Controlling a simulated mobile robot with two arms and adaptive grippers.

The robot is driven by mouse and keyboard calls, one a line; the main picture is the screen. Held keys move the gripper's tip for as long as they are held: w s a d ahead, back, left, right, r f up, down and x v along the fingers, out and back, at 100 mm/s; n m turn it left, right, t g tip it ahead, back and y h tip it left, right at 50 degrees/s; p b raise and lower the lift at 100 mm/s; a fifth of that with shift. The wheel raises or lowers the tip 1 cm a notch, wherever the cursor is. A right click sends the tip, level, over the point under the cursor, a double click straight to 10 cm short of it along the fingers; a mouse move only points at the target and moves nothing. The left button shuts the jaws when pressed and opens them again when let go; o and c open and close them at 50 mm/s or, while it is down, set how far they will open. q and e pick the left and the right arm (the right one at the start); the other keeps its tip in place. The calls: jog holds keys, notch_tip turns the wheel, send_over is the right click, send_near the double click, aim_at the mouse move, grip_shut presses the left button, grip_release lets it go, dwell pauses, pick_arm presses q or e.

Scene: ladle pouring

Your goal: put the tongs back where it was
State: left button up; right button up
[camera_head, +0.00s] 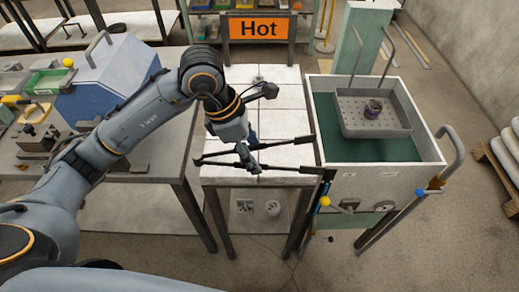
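The tongs (290,169) are a long, thin, dark tool with spread arms, above the front part of the white-tiled table (272,100). My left gripper (247,150) reaches down from the upper left and appears shut on the tongs near their middle. Its fingertips are small and partly hidden, so the exact grip is unclear. The tongs' arms point right towards the tank, and their other ends point left past the table's edge. I cannot tell whether the tongs touch the table. My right gripper is not in view.
A tank (432,180) with green liquid stands right of the table, with a perforated tray (385,128) holding a small dark cup (373,108). An orange "Hot" sign (259,28) is behind. A grey bench (150,160) with a blue box (110,80) stands left.

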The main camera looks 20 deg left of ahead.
pick_arm(q)
jog(key=w+a+f+p, duration=0.1)
jog(key=w+f, duration=0.1)
jog(key=w, duration=0.2)
send_over(259, 157)
jog(key=a, duration=0.1)
jog(key=f, duration=0.3)
jog(key=f+p, duration=0.1)
jog(key=f, duration=0.1)
jog(key=shift+s, duration=0.4)
jog(key=shift+w+f, duration=0.15)
jog(key=shift+f, duration=0.1)
notch_tip(259, 157, down, 2)
jog(key=shift+f+p, duration=0.1)
jog(key=shift+p, duration=0.7)
jog(key=shift+f, duration=0.4)
jog(key=shift+a, duration=0.1)
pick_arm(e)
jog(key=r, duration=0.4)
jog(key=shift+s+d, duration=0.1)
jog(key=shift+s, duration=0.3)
pick_arm(q)
jog(key=shift+f, duration=0.1)
